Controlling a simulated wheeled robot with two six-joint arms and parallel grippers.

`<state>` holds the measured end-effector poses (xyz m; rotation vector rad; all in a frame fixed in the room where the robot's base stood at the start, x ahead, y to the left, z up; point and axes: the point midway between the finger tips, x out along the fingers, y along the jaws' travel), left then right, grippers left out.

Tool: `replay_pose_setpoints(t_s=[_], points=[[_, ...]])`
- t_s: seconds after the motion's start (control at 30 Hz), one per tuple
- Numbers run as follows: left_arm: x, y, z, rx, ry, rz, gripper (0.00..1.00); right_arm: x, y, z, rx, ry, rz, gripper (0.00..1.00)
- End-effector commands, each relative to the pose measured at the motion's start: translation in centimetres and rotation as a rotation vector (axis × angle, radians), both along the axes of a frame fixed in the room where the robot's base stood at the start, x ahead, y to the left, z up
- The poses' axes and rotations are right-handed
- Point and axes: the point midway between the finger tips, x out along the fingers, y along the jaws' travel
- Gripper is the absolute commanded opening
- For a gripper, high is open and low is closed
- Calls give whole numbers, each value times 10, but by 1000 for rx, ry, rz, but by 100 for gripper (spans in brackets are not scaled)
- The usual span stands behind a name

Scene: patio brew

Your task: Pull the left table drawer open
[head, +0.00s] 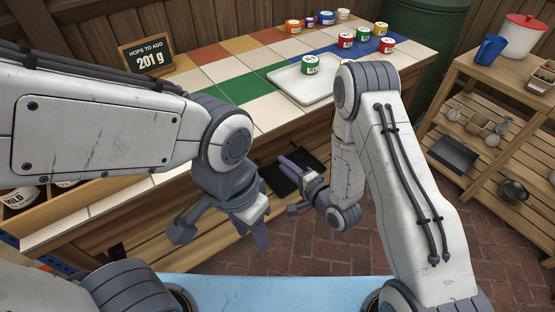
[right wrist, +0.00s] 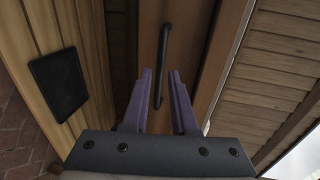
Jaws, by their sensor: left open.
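The tiled wooden table (head: 110,203) spans the back of the head view; my left arm hides much of its front. At the left edge, an open wooden compartment (head: 68,192) holds cans, one labelled MILD (head: 20,198); I cannot tell whether it is the left drawer. My left gripper (head: 222,237) is open and empty in front of the table. My right gripper (head: 297,190) is near the table front, its fingers apart. In the right wrist view, a black bar handle (right wrist: 162,62) on a wooden face lies beyond and between the right gripper's fingers (right wrist: 165,85), with no contact visible.
A wooden shelf rack (head: 455,130) stands at right. A black plate (right wrist: 58,82) shows left of the handle.

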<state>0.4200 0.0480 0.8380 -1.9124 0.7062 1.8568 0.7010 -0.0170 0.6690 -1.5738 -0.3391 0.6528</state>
Motion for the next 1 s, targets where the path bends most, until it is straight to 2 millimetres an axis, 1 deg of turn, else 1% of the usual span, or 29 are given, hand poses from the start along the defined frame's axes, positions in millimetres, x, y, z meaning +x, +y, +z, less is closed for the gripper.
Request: replay_pose_setpoints(t_s=[0.03,0.1,0.3,0.63,0.67,0.7,1.0], points=[[0,0,-1,0,0,0,43,8,6,-2,1,-3,2,26],[0,0,-2,0,0,0,43,16,13,-4,2,-4,1,26],[0,0,-3,0,0,0,43,32,23,-8,0,-2,-1,26],[0,0,-3,0,0,0,43,35,25,-9,-1,1,-2,26],[0,0,-3,0,0,0,43,34,25,-9,-1,1,-2,15],[0,0,-3,0,0,0,43,34,25,-9,-1,1,-2,0],[0,0,-3,0,0,0,43,34,25,-9,-1,1,-1,0]])
